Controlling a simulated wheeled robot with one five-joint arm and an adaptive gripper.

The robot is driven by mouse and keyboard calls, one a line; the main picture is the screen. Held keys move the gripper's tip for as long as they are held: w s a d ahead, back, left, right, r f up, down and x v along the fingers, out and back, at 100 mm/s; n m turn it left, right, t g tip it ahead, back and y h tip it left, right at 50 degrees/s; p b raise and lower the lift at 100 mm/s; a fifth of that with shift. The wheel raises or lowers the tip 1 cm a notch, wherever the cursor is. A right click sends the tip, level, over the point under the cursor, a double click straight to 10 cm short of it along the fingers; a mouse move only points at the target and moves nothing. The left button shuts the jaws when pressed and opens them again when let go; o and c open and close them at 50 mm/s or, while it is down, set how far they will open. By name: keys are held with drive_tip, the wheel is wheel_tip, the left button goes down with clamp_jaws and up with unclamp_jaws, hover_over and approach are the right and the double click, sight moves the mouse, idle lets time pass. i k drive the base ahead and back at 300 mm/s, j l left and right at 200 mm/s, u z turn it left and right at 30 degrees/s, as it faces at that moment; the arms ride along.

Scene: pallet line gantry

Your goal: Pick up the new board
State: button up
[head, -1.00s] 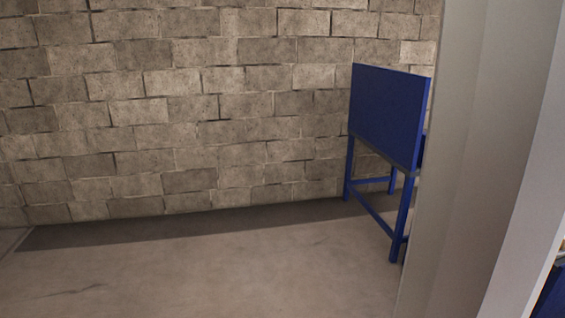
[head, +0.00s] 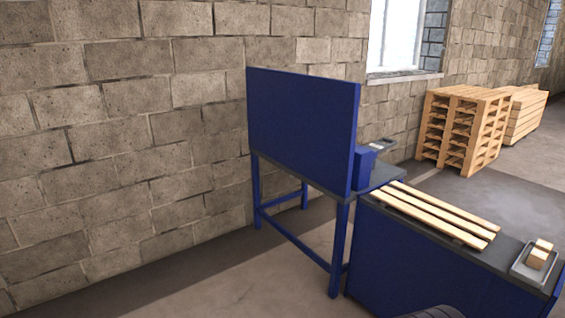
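I cannot tell which piece of wood is the new board. Several light wooden slats (head: 437,212) lie side by side on the dark top of a low blue bench (head: 425,265) at the right. They look like a small pallet deck. Further back at the right, a stack of long light timber (head: 525,115) lies on the floor against the wall. My gripper is not in view. A dark rounded part shows at the bottom edge, too cut off to tell what it is.
A blue table (head: 362,196) with a tall blue panel (head: 302,125) stands left of the bench. A grey tray (head: 521,266) with wooden blocks sits at the bench's right end. Stacked pallets (head: 462,128) stand by the block wall (head: 120,150).

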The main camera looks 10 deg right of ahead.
sight(484, 234)
drive_tip(key=i+l+z, duration=0.1)
drive_tip(key=i+z, duration=0.25)
drive_tip(key=i, duration=0.85)
drive_tip(key=i+l+u, duration=0.45)
drive_tip(key=i+l, duration=0.15)
drive_tip(key=i+l+u, duration=0.5)
drive_tip(key=i+l, duration=0.15)
drive_tip(key=l, duration=0.2)
drive_tip(key=i+l, duration=0.1)
drive_tip(key=l, duration=0.2)
drive_tip(key=i+l, duration=0.1)
drive_tip(key=l, duration=0.15)
drive_tip(key=u, duration=0.05)
